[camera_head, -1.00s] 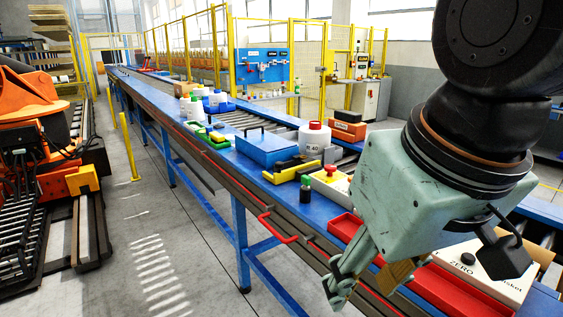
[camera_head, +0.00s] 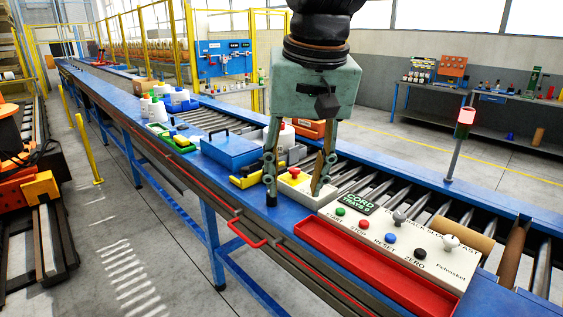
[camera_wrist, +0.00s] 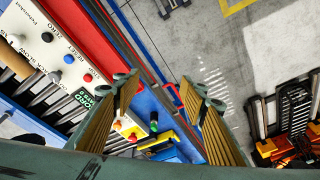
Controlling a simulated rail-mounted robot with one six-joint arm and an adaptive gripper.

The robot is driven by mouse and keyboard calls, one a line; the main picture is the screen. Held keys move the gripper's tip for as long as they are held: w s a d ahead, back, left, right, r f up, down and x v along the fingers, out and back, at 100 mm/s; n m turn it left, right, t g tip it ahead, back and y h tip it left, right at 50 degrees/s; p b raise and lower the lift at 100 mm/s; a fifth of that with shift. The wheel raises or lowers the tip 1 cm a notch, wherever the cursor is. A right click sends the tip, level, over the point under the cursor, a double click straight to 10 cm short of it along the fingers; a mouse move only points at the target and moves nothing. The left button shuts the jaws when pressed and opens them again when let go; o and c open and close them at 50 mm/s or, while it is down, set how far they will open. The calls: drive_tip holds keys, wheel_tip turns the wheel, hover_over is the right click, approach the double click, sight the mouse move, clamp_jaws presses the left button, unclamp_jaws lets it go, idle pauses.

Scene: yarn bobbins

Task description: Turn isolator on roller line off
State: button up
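No label reading "isolator" is legible. A red knob (camera_head: 294,172) sits on a small pale and yellow box (camera_head: 291,184) on the roller line, seen between my fingers in the head view. It also seems to show in the wrist view (camera_wrist: 118,126), close to my left-hand finger there. My gripper (camera_head: 294,190) is open and points down, with nothing held. Its fingers stand apart on either side of the box in the picture; contact and exact height cannot be told. A pale control panel (camera_head: 345,224) with coloured buttons and two grey knobs lies to the right.
A dark bottle (camera_head: 271,200) is partly hidden by my left finger. A blue case (camera_head: 230,150), a yellow-black item (camera_head: 247,180) and white bottles (camera_head: 158,112) stand to the left. An empty red tray (camera_head: 375,262) lies in front of the panel. A post carries a red lamp (camera_head: 466,115).

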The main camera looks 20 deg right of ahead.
drive_tip(key=w+d+r+m+p, duration=0.1)
drive_tip(key=w+d+r+p, duration=0.1)
drive_tip(key=w, duration=0.3)
drive_tip(key=w+d+r+m+p, duration=0.1)
drive_tip(key=w+p, duration=0.1)
drive_tip(key=w, duration=0.3)
drive_tip(key=m+g+p, duration=0.3)
drive_tip(key=m+p, duration=0.5)
drive_tip(key=p, duration=0.8)
hover_over(295, 169)
wheel_tip(295, 169, down, 10)
drive_tip(key=shift+w+r, duration=0.1)
drive_tip(key=shift+r, duration=0.05)
drive_tip(key=shift+f+p, duration=0.75)
drive_tip(key=shift+f, duration=6.15)
drive_tip(key=shift+c, duration=0.4)
